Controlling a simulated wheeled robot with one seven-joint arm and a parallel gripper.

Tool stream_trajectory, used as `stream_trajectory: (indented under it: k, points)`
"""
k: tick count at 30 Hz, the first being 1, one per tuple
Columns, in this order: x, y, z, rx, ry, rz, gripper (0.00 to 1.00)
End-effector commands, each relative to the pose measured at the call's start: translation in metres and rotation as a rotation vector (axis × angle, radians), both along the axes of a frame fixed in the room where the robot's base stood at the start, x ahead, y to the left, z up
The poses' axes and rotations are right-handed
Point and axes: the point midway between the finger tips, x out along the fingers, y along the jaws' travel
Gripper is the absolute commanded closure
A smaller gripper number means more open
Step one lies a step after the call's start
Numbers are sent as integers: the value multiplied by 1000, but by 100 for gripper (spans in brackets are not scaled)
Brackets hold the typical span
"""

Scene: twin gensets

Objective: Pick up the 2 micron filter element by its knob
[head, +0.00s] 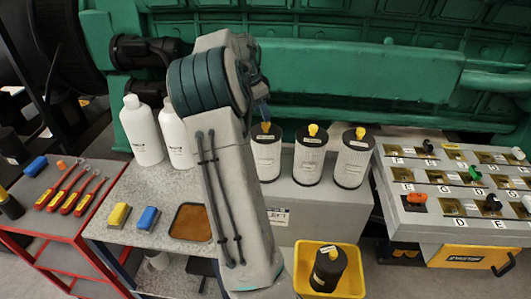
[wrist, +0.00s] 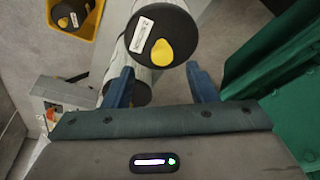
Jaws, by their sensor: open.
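Three white filter elements with black caps and yellow knobs stand in a row on a grey bench: left (head: 266,155), middle (head: 309,158) and right (head: 353,160). My gripper's blue fingers (head: 262,107) show just above the left filter, the rest hidden behind my arm. In the wrist view my open gripper (wrist: 162,76) has a filter cap (wrist: 178,22) with its yellow knob (wrist: 160,52) just ahead of the fingers. Another filter (wrist: 118,95) is partly hidden beyond them.
A yellow bin (head: 301,257) holds another black-capped filter (head: 329,265). A labelled panel (head: 463,230) stands right; a green engine (head: 350,70) is close behind. White bottles (head: 141,130), sponges and an amber tray (head: 190,222) are left.

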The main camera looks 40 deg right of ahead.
Motion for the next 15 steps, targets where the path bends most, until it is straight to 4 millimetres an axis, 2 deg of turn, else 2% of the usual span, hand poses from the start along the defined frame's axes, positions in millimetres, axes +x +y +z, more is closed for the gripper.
stream_trajectory:
  k: [5,12,15]
  points:
    - [-2,-5,-11,2,2,-4,48]
    - [-2,-14,-44,3,1,-4,48]
    - [-3,-17,-53,1,0,-3,48]
